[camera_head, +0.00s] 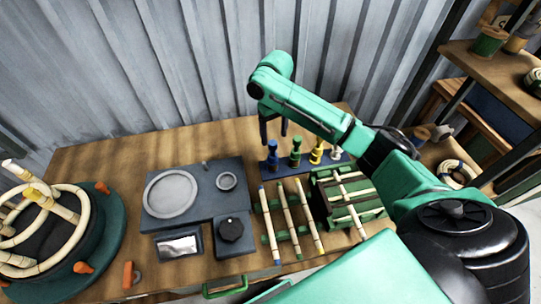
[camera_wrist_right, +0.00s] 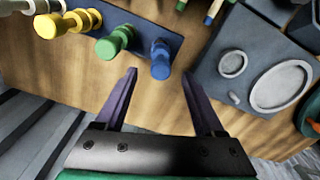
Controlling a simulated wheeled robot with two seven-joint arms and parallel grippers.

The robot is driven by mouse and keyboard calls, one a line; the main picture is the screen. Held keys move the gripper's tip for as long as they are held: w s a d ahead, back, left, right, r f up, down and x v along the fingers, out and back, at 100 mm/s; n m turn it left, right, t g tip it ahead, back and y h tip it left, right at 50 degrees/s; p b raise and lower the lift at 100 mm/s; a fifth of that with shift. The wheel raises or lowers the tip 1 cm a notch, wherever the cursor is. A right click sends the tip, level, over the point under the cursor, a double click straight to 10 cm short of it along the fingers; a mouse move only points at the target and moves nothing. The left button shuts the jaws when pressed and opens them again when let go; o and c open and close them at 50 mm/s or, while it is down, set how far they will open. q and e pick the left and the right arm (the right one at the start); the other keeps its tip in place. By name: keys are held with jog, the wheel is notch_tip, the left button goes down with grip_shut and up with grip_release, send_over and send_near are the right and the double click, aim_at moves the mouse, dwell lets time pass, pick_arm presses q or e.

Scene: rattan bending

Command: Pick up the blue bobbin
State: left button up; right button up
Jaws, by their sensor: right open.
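The blue bobbin (camera_head: 272,152) stands upright at the left end of a dark blue rack on the workbench. In the right wrist view the blue bobbin (camera_wrist_right: 160,60) shows between and just beyond the fingertips. My right gripper (camera_head: 273,133) is open and empty, with its fingers pointing down close above the blue bobbin. Its two purple-grey fingers (camera_wrist_right: 160,76) are spread apart in the wrist view. I cannot tell whether they touch the bobbin. My left gripper is not in view.
A green bobbin (camera_head: 295,152) stands right beside the blue one, then a yellow bobbin (camera_head: 316,152) and a white one. A grey device (camera_head: 205,185) with round plates lies to the left. Rattan sticks (camera_head: 285,220) lie in front. A corrugated wall (camera_head: 200,70) rises behind.

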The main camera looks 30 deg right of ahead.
aim_at(275, 144)
notch_tip(275, 144, down, 4)
jog(key=shift+s+r+p, duration=0.15)
jog(key=shift+r+p, duration=0.1)
jog(key=shift+p, duration=0.05)
jog(key=f, duration=0.2)
jog(key=f+p, duration=0.1)
jog(key=f, duration=0.1)
jog(key=w+f, duration=0.1)
jog(key=f, duration=0.1)
jog(key=shift+p, duration=0.35)
jog(key=shift+s+f, duration=0.1)
jog(key=shift+f, duration=0.05)
jog(key=shift+c, duration=0.3)
jog(key=c, duration=1)
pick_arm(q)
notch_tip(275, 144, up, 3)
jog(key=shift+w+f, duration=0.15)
pick_arm(e)
grip_shut()
